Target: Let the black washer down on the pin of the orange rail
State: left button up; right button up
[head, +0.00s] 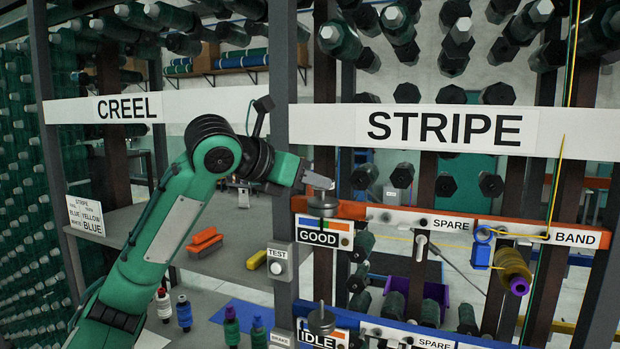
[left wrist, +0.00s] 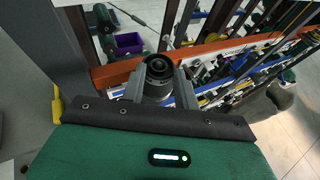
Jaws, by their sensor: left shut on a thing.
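My left gripper (head: 318,183) reaches in from the left to the near end of the orange rail (head: 350,210). It is shut on the black washer (head: 322,204), a dark round disc that hangs level at the rail, above the GOOD sign. In the left wrist view the washer (left wrist: 158,72) shows as a dark ring held between the grey fingers (left wrist: 160,88), with the orange rail (left wrist: 112,74) behind it. The pin is hidden by the washer and gripper, so I cannot tell whether the washer is around it. My right gripper is not in view.
A similar dark disc (head: 321,320) is at the lower blue rail, above the IDLE sign. A post with a TEST button (head: 278,268) stands just left of the rail. An amber spool (head: 513,268) and a blue guide (head: 481,250) sit further right along the rail.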

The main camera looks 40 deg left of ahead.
pick_arm(q)
jog(key=shift+f+b, duration=0.65)
jog(key=shift+f, duration=0.45)
jog(key=o, duration=1.1)
jog(key=shift+r, duration=0.1)
jog(key=b+v, duration=0.3)
jog(key=v, duration=1.1)
jog(key=shift+w, duration=0.1)
